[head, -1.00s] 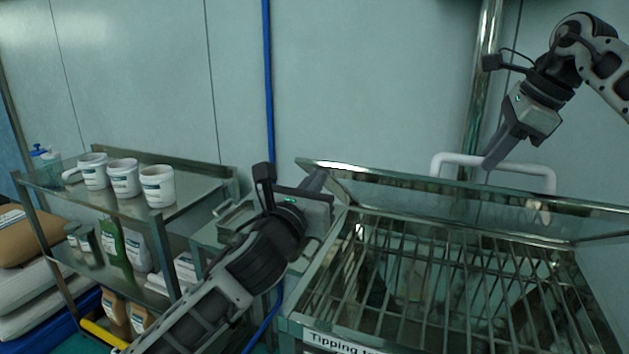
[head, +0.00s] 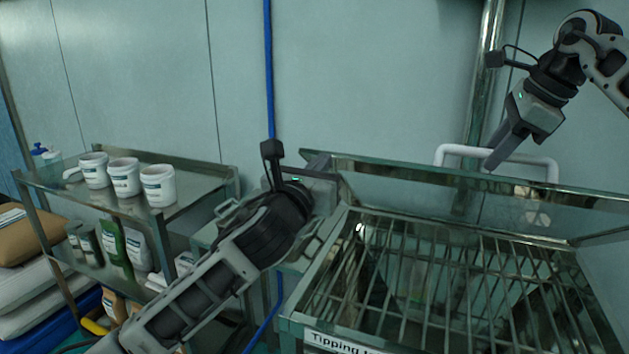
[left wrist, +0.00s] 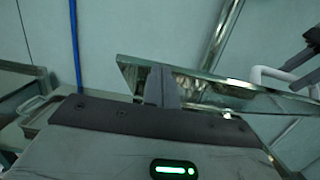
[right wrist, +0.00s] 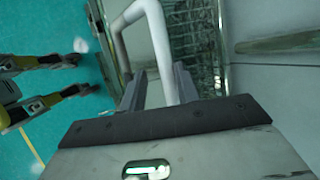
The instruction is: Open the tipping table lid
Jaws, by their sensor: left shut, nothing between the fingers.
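The tipping table (head: 296,318) stands at right with a slatted metal grate. Its lid (head: 420,180) is raised and tilted along the back, with a white handle (head: 552,165) behind its upper edge. My left gripper (head: 320,163) is shut and empty at the lid's left end. In the left wrist view its closed fingers (left wrist: 162,86) overlap the lid's edge (left wrist: 215,85); contact is unclear. My right gripper (head: 493,163) is by the handle. In the right wrist view its fingers (right wrist: 158,90) are apart, with the white handle (right wrist: 160,45) seen between them.
A metal shelf cart (head: 200,190) with several white tubs (head: 123,178) and bottles stands at left. Stacked sacks (head: 25,245) lie at far left. A blue pipe (head: 268,70) and a metal post (head: 485,70) run up the wall behind.

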